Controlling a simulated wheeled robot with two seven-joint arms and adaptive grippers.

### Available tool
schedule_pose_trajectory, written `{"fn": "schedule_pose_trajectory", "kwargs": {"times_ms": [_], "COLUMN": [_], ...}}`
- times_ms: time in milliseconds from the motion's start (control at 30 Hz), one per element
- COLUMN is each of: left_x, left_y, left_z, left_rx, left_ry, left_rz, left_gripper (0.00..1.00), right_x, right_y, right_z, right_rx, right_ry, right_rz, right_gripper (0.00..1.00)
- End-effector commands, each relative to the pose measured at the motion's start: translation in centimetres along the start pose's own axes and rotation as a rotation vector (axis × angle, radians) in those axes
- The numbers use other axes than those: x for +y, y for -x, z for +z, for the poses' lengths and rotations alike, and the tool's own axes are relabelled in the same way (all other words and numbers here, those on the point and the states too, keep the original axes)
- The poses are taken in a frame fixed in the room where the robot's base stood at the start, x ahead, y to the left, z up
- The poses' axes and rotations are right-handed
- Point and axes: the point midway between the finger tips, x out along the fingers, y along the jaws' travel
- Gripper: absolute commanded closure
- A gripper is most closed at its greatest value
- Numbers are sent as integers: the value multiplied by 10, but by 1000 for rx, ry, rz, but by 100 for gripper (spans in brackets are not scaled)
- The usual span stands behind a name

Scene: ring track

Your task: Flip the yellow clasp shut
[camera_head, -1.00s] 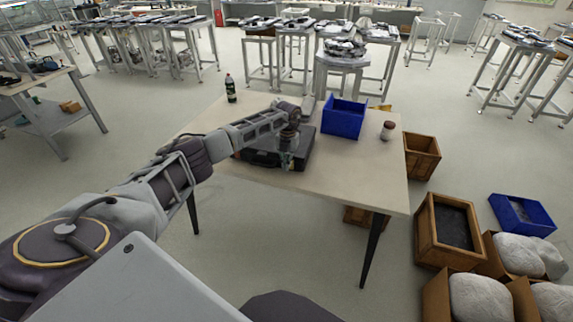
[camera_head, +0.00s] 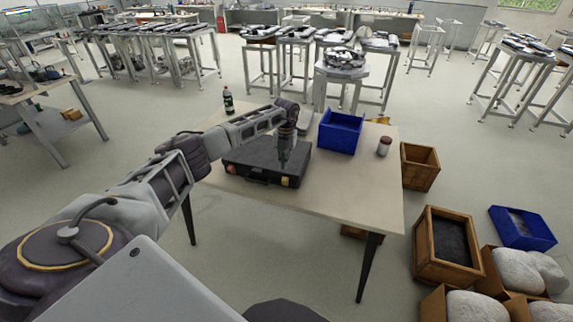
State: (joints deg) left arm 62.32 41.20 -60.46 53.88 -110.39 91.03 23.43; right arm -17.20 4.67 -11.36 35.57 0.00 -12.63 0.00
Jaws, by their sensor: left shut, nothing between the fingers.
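A black case (camera_head: 244,156) lies with its lid down on the table, its handle on the near side. A small yellowish clasp (camera_head: 285,181) shows on its near side, right of the handle. Whether the clasp is up or down cannot be told. My left gripper (camera_head: 281,164) is shut and empty, pointing down over the right part of the case, above and behind the clasp. My arm hides part of the case's far side. My right gripper is not in view.
A dark bottle (camera_head: 228,100) stands at the far left. Wooden crates (camera_head: 419,166) stand on the floor at right.

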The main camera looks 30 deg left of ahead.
Motion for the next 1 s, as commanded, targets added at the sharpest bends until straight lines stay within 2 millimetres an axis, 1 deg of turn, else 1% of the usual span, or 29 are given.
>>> {"fn": "schedule_pose_trajectory", "kwargs": {"times_ms": [33,100,267,467,867,1000], "left_x": [2,3,5,5,5,-1], "left_y": [5,8,12,13,12,10], "left_z": [0,0,0,0,0,-1], "left_rx": [0,0,0,0,0,-4], "left_ry": [1,1,2,2,2,-6], "left_rz": [0,0,0,0,0,-12], "left_gripper": [100,100,100,100,100,100], "right_x": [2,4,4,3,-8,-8], "right_y": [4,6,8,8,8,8], "right_z": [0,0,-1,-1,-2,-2], "right_rx": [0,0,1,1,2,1], "right_ry": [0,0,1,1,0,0], "right_rz": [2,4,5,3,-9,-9], "right_gripper": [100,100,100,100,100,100]}}
